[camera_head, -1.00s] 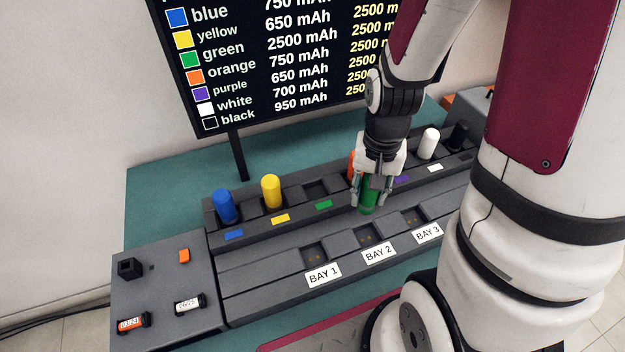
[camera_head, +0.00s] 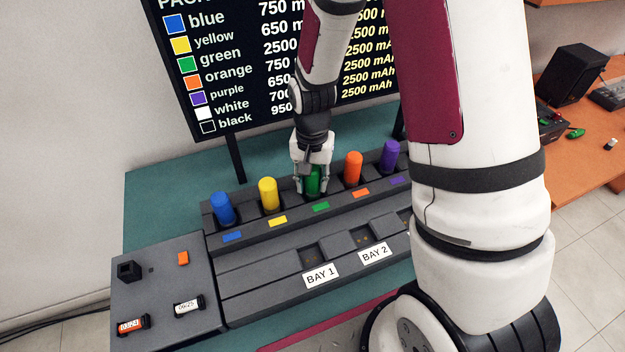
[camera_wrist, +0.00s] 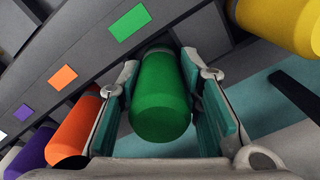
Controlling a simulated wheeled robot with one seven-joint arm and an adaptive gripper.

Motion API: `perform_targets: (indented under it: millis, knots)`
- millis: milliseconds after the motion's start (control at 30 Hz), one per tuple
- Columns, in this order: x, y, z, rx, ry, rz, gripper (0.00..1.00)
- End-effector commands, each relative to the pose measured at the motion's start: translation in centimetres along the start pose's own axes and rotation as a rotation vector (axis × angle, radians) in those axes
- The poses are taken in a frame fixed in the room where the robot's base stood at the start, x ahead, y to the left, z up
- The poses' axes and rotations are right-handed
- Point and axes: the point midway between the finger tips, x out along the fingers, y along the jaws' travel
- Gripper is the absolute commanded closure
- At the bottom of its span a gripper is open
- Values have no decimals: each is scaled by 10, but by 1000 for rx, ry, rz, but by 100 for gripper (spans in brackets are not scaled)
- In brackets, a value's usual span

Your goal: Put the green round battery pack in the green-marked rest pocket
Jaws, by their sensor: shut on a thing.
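The green round battery pack (camera_head: 313,182) is upright between the fingers of my gripper (camera_head: 313,184), at the rest row between the yellow and orange packs. My gripper is shut on it. In the wrist view the green pack (camera_wrist: 160,95) sits between the two teal finger pads, and its far end reaches the rack. The green marker (camera_head: 320,207) is just in front of the pack, and it also shows in the wrist view (camera_wrist: 130,22). The green-marked pocket itself is hidden behind the pack and fingers, so I cannot tell how deep the pack sits.
Close by stand the yellow pack (camera_head: 268,194) on the left and the orange pack (camera_head: 353,168) on the right. Blue (camera_head: 223,208) and purple (camera_head: 390,157) packs stand farther out. Bay 1 (camera_head: 314,257) and Bay 2 (camera_head: 364,240) are empty in front. The capacity board (camera_head: 230,90) rises behind.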

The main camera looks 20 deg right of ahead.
Motion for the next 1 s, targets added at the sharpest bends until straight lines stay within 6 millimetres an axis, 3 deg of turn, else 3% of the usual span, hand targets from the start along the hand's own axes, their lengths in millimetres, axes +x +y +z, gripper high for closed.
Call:
perform_targets:
  millis: [367, 400, 500, 833, 1000]
  knots:
    - [6, 0, 0, -1, 1, -1, 100]
    - [7, 0, 0, -1, 1, -1, 66]
    - [6, 0, 0, -1, 1, -1, 48]
    - [4, 0, 0, -1, 2, -1, 48]
    - [-13, -1, -1, -2, 5, -3, 48]
